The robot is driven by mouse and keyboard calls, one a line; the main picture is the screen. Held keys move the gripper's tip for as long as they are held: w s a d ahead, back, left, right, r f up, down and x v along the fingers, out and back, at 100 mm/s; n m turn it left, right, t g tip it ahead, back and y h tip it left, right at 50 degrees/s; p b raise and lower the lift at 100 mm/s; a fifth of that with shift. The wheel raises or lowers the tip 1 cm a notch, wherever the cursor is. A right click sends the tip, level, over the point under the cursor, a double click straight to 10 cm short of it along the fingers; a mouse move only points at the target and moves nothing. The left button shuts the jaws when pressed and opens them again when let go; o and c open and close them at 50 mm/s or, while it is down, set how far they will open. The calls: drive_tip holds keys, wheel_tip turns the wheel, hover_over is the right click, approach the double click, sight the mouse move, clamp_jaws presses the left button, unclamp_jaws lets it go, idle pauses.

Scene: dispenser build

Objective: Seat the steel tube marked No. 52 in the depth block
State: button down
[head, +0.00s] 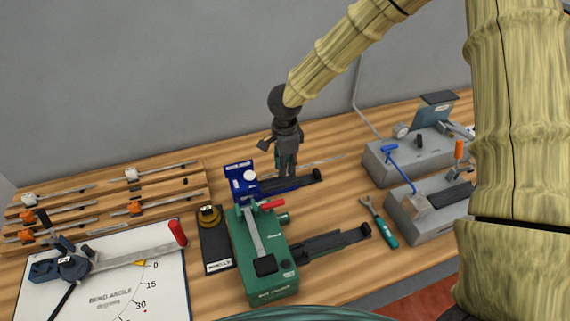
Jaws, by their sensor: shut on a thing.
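My gripper (286,172) points down at the back of the bench, just behind the blue device. It is shut on a thin steel tube (322,161), which shows as a pale line running to the right of the fingers. Its left part is hidden by the fingers and the blue device. No number can be read on it. The blue device (241,182) has a label plate, a round white part and a dark rail (296,183) reaching right. Its lettering is too small to read, so I cannot tell whether it is the depth block.
A green device (262,270) with a red handle stands in front. A wooden rack (190,180) with several tagged tubes lies left, behind a bend angle board (120,290). A dark mandrel stand (216,245), green-handled tool (380,225) and grey machines (420,213) stand around.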

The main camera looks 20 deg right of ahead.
sight(269, 175)
drive_tip(key=shift+f, duration=1.65)
idle(1.1)
drive_tip(key=shift+s+a, duration=0.1)
drive_tip(key=shift+a, duration=2.4)
drive_tip(key=c, duration=1.3)
unclamp_jaws()
drive_tip(key=shift+o, duration=0.2)
drive_tip(key=o, duration=0.3)
drive_tip(key=shift+r+p, duration=3.5)
drive_tip(key=shift+p, duration=0.3)
